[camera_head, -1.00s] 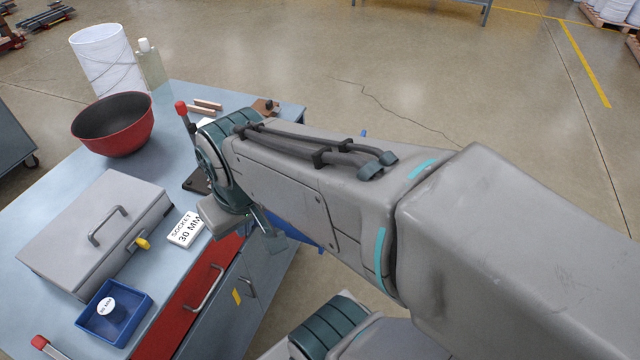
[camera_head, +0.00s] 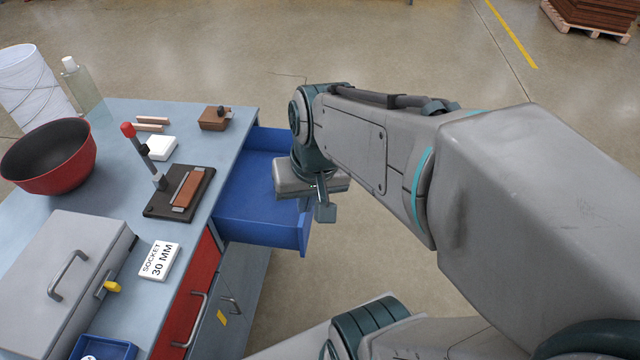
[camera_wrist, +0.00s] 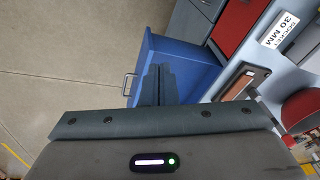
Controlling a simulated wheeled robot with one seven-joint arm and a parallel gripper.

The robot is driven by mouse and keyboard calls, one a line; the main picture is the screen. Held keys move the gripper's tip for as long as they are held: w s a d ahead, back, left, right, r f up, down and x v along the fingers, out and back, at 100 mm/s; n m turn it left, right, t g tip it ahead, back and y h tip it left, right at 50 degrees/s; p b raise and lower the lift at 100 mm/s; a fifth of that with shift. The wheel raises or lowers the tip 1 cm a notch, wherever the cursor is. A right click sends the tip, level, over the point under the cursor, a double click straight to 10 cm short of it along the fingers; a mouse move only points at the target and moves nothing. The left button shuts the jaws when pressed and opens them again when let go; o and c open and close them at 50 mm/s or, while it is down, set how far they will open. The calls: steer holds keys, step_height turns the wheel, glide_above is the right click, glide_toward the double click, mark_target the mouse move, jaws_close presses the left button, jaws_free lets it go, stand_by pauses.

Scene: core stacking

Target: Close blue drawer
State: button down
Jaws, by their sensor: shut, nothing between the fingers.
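The blue drawer (camera_head: 262,210) stands pulled out from the right side of the workbench, its empty inside visible from above. Part of it is hidden behind my arm. My gripper (camera_head: 325,214) is beside the drawer's outer end, with its fingers pointing down. In the wrist view, my gripper's shut fingers (camera_wrist: 158,84) overlap the blue drawer (camera_wrist: 190,62), and a metal handle (camera_wrist: 127,84) shows on its front. The fingers hold nothing. I cannot tell whether they touch the drawer.
A red drawer (camera_head: 186,304) sits closed beside the blue one. The workbench top (camera_head: 120,215) holds a red bowl (camera_head: 50,156), a grey toolbox (camera_head: 62,270), a lever device (camera_head: 178,193) and a socket sign (camera_head: 159,260). The floor right of the drawer is clear.

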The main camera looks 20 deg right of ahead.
steer(key=w+d+f+m+g+y+b, duration=0.1)
steer(key=w+d+f+m+y+b, duration=0.25)
steer(key=w+d+f+m, duration=0.55)
steer(key=m+t+y+b, duration=0.3)
steer(key=m+t, duration=0.1)
steer(key=m, duration=0.9)
glide_toward(311, 213)
steer(key=shift+m, duration=0.3)
steer(key=p+x, duration=0.1)
steer(key=x, duration=0.4)
steer(key=shift+s+d+f, duration=0.1)
steer(key=shift+s+f, duration=0.05)
steer(key=shift+w+a+p, duration=0.3)
steer(key=shift+a, duration=0.1)
